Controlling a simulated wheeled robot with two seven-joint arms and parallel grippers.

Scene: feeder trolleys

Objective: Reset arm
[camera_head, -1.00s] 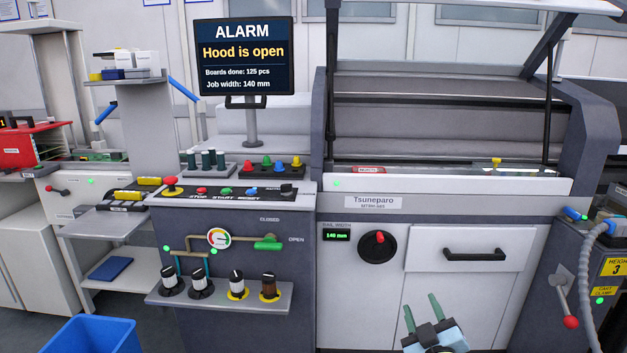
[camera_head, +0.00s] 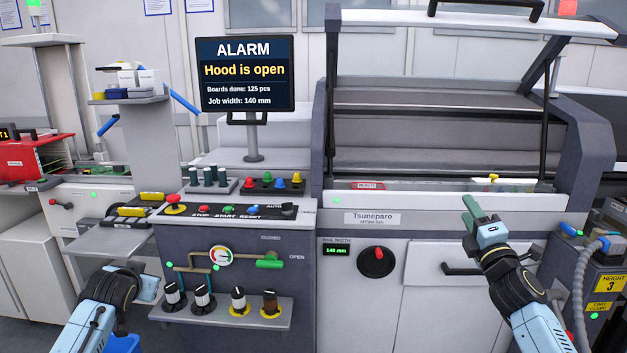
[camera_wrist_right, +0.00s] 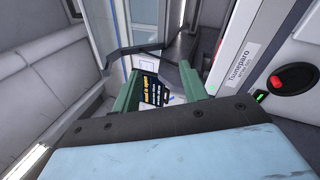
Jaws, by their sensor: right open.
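My right gripper (camera_head: 471,210) is in front of the machine's white front panel, right of the Tsuneparo label and above the drawer handle. Its green fingers point up and left. In the right wrist view the two fingers (camera_wrist_right: 160,80) stand wide apart with nothing between them.
The machine's hood (camera_head: 455,40) stands raised, and the monitor (camera_head: 245,75) reads "Hood is open". A button console (camera_head: 235,212) and knob shelf (camera_head: 225,310) stand left of the machine. A red knob (camera_head: 376,254) and black handle (camera_head: 460,269) project from its front.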

